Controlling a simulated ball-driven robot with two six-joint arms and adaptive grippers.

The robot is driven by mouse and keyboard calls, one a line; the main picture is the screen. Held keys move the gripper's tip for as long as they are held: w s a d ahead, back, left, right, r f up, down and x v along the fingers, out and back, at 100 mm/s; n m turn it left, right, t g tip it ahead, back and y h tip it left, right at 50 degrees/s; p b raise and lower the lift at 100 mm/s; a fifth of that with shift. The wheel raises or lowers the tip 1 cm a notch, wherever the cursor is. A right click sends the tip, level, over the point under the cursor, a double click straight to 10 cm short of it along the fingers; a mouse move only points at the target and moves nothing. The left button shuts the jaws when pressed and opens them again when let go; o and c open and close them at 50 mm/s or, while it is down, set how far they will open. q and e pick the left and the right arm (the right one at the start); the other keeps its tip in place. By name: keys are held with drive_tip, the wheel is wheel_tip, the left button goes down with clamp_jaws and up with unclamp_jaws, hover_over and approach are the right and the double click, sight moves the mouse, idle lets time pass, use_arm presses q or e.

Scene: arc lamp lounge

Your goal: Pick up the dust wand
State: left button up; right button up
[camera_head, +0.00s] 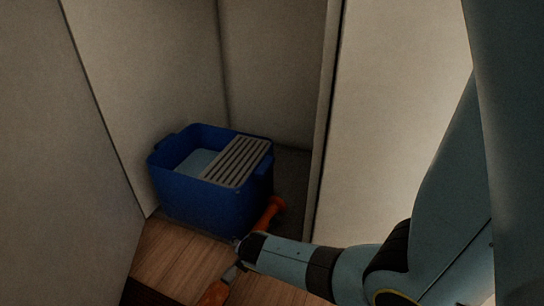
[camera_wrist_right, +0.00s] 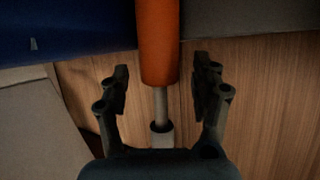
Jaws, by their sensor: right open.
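The dust wand has orange parts and a thin grey shaft. In the head view one orange part (camera_head: 270,212) lies against the front of the blue bucket, and another orange part (camera_head: 214,293) shows at the bottom edge. My right gripper (camera_head: 240,246) is over the middle of the wand and hides part of it. In the right wrist view the orange part (camera_wrist_right: 157,42) and grey shaft (camera_wrist_right: 160,103) run between the two fingers of my right gripper (camera_wrist_right: 161,80). The fingers are open, with a gap on each side of the wand. My left gripper is out of view.
A blue bucket (camera_head: 205,208) with a grey slatted wringer (camera_head: 237,161) stands in a narrow recess, just behind the wand. Pale walls or panels (camera_head: 395,120) close in on both sides. Wooden floor (camera_head: 180,262) is bare in front of the bucket.

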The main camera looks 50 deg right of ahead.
clamp_jaws()
idle(0.3)
drive_tip(key=shift+r, duration=0.15)
